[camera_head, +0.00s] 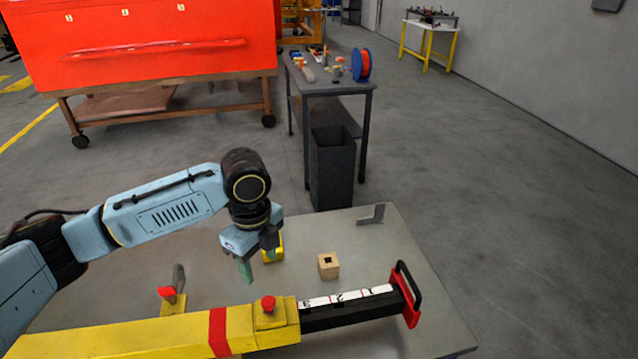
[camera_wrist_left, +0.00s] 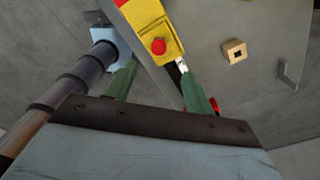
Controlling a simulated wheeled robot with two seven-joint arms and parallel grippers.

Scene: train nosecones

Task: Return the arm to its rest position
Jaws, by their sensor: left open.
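My left arm (camera_head: 165,208) comes in from the left in the head view, bent at a black joint. My left gripper (camera_head: 259,264) hangs from it, pointing down above the grey table (camera_head: 400,262). Its two green fingers are apart with nothing gripped between them. In the left wrist view the fingers of the left gripper (camera_wrist_left: 157,83) also stand apart, with the yellow and black device (camera_wrist_left: 150,20) beyond them. My right gripper is in neither view.
The yellow device (camera_head: 160,335) with a red knob and black rail lies across the table's front. A wooden block (camera_head: 328,265) with a square hole, a grey bracket (camera_head: 372,215) and a red-topped yellow piece (camera_head: 172,300) stand on the table. A dark bin (camera_head: 332,168) stands behind.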

